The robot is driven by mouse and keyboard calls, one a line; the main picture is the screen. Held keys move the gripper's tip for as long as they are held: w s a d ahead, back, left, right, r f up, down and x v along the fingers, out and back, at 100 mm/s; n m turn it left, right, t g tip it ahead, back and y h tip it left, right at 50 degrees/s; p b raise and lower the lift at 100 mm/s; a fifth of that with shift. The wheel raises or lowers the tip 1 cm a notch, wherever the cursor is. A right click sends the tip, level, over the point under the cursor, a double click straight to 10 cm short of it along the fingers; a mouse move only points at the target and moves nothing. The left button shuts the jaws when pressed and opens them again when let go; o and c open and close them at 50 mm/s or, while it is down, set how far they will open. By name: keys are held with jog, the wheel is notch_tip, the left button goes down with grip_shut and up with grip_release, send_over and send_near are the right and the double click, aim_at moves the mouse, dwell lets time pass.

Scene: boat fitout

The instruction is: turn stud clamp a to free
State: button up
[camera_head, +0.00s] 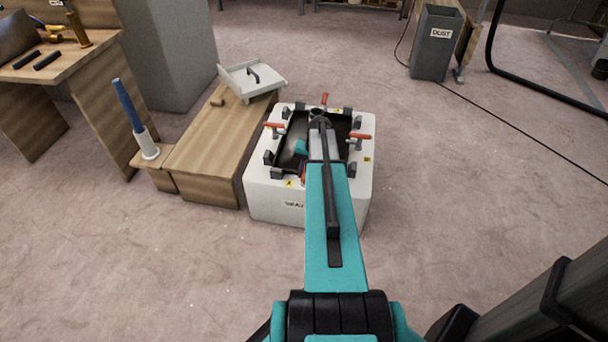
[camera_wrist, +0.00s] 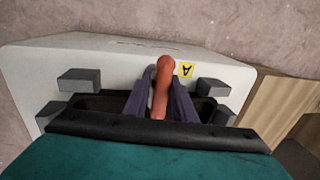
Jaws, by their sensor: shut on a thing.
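Stud clamp a has a red handle (camera_wrist: 162,82), beside a yellow label marked A (camera_wrist: 186,70) on the rim of a white box (camera_wrist: 40,75). My gripper (camera_wrist: 161,90) has its two dark fingers closed on either side of this handle, near the opening's edge. The handle's tip shows between and beyond the fingertips; its base is hidden. In the head view, the white box (camera_head: 262,200) stands on the floor, and my arm covers most of the clamp. The A label (camera_head: 289,183) shows at its near left rim.
Other red-handled clamps sit on the box's left (camera_head: 273,125), far (camera_head: 324,98) and right (camera_head: 360,136) sides. Grey blocks line the dark opening. A wooden bench (camera_head: 205,150) with a pale lid (camera_head: 237,78) adjoins the left.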

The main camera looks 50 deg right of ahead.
jog(key=shift+o, duration=0.2)
jog(key=shift+w+d, duration=0.15)
jog(key=shift+d, duration=0.1)
jog(key=shift+r+m, duration=0.1)
jog(key=shift+m, duration=0.2)
jog(key=shift+d+m+p, duration=0.15)
jog(key=shift+m+p, duration=0.35)
jog(key=shift+p, duration=0.05)
jog(key=m+h+p, duration=0.1)
jog(key=m+p, duration=0.1)
jog(key=m, duration=0.1)
jog(key=shift+m, duration=0.3)
jog(key=shift+c, duration=0.2)
jog(key=shift+o, duration=0.2)
jog(key=m+p, duration=0.2)
jog(key=m, duration=0.1)
jog(key=shift+m+h, duration=0.4)
jog(key=m+p, duration=0.1)
jog(key=m, duration=0.3)
jog(key=shift+a+h, duration=0.2)
jog(key=shift+h, duration=0.1)
jog(key=shift+m+g+h+p, duration=0.3)
jog(key=shift+m+p, duration=0.05)
jog(key=shift+m, duration=2.05)
jog(key=shift+c, duration=0.2)
jog(key=shift+f, duration=0.2)
